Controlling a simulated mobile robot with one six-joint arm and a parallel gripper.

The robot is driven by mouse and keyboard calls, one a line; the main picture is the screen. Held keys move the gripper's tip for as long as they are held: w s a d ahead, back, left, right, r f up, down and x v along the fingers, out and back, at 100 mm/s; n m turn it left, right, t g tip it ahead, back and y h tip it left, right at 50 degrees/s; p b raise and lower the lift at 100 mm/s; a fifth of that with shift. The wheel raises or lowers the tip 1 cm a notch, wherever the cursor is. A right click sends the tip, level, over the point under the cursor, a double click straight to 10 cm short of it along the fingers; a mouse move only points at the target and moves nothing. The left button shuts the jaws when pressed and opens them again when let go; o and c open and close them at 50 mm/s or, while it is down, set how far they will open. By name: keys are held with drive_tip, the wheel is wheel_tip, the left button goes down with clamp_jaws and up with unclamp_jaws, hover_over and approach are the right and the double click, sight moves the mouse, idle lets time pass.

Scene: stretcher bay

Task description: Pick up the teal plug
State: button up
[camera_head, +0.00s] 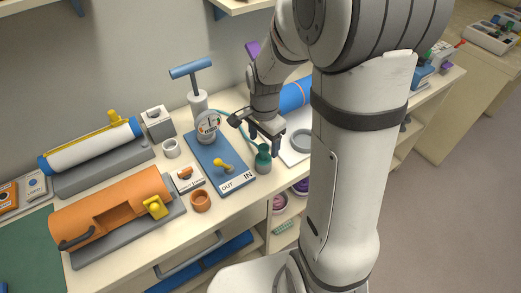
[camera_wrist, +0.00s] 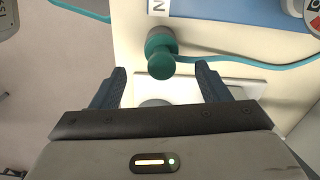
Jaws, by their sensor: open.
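The teal plug (camera_head: 263,158) stands on the bench near its front edge, just right of the blue board marked IN and OUT. In the wrist view the teal plug (camera_wrist: 159,52) shows a round knob with a wider part behind it. A teal hose (camera_wrist: 245,61) runs off beside it to the right. My gripper (camera_head: 262,137) is just above and beside the plug in the head view. In the wrist view my gripper (camera_wrist: 161,78) has its two dark fingers spread wide, with the plug just beyond the gap between the tips. Nothing is between the fingers.
The blue board (camera_head: 219,165) carries a pump with a gauge (camera_head: 208,127) and a yellow lever (camera_head: 223,166). A white plate with a grey ring (camera_head: 301,140) lies right of the plug.

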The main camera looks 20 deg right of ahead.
sight(264, 147)
drive_tip(key=shift+f+p, duration=0.75)
drive_tip(key=shift+f, duration=2.1)
drive_tip(key=c, duration=1.1)
drive_tip(key=shift+w, duration=0.1)
